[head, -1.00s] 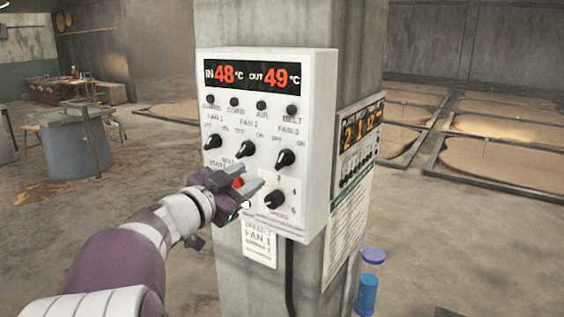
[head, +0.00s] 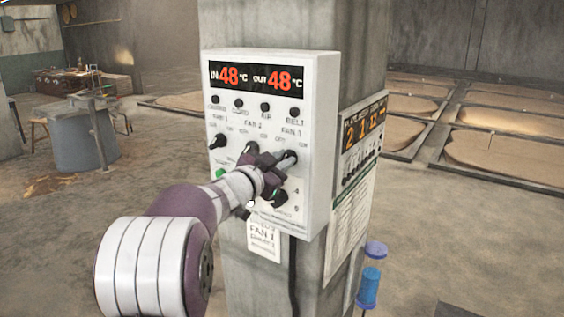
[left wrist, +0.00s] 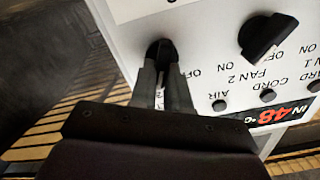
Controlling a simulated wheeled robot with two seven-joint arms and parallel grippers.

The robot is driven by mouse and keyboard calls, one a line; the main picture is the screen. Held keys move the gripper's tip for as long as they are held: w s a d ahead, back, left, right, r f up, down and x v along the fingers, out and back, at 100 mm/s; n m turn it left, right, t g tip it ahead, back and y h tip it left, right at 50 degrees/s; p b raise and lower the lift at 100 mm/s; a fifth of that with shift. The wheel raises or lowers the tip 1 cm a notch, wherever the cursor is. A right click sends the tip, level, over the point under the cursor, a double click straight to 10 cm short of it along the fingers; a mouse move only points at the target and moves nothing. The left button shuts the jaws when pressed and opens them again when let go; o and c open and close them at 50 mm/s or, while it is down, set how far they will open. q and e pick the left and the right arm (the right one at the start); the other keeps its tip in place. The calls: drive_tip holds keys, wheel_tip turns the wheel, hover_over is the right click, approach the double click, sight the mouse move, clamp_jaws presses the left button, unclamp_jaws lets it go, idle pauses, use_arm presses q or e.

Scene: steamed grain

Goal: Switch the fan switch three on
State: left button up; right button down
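The white control box (head: 322,130) is mounted on a concrete pillar. Its fan 3 knob (head: 287,158) is the right one in the row of black fan knobs. My left gripper (head: 277,168) reaches it from the lower left and partly hides it. In the left wrist view, which shows the panel upside down, the two fingers (left wrist: 163,80) are close together on either side of the fan 3 knob (left wrist: 160,48), seemingly closed on it. The fan 2 knob (left wrist: 262,38) is beside it, clear of the fingers. My right gripper is not in view.
The fan 1 knob (head: 218,142) and a speed knob (head: 281,199) are near my gripper. A temperature display (head: 256,76) tops the box. A notice board (head: 352,200) is on the pillar's right side. A blue container (head: 369,285) is at the lower right.

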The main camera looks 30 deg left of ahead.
use_arm(q)
drive_tip(key=shift+a+f, duration=0.1)
drive_tip(key=shift+f, duration=0.05)
clamp_jaws()
drive_tip(key=m+b, duration=0.2)
drive_tip(key=m, duration=0.1)
drive_tip(key=shift+f, duration=0.1)
drive_tip(key=o, duration=0.7)
unclamp_jaws()
drive_tip(key=shift+o, duration=0.2)
